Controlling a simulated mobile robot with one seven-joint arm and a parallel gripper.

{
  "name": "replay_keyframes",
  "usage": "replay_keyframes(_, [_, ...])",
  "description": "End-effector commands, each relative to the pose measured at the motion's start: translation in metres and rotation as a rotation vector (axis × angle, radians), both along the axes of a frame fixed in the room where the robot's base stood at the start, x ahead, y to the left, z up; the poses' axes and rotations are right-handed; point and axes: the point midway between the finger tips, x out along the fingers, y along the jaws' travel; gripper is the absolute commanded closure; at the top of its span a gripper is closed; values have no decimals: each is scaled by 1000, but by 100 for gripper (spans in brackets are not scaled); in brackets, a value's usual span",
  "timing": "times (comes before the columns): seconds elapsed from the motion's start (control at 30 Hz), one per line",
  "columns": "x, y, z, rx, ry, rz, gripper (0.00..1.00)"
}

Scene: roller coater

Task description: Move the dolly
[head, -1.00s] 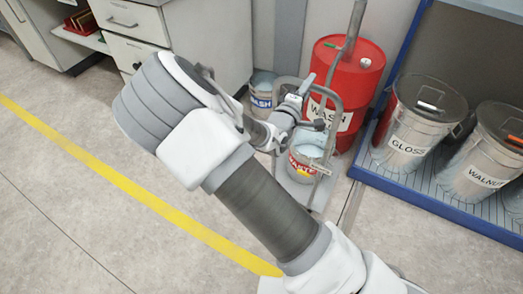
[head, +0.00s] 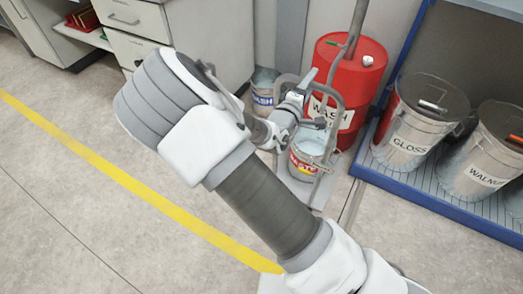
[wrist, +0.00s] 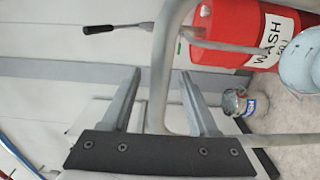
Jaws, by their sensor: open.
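The dolly is a small grey platform (head: 297,188) with an upright bent-tube handle (head: 339,98). A bucket (head: 305,158) with a red and yellow label stands on it, partly hidden by the tube. My gripper (wrist: 160,74) is open at the upper part of the handle. In the head view my wrist and arm hide part of the dolly's left side.
A blue-edged rack (head: 440,208) with GLOSS (head: 412,130) and WALNUT (head: 482,165) bins is to the right. Open floor lies left and front.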

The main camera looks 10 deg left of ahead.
Motion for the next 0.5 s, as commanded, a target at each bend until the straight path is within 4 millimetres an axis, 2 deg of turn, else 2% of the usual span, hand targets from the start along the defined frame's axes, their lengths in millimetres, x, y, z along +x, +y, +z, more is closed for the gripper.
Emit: replay_keyframes(0.5, [-67, 26, 2, 0, 1, 3, 40])
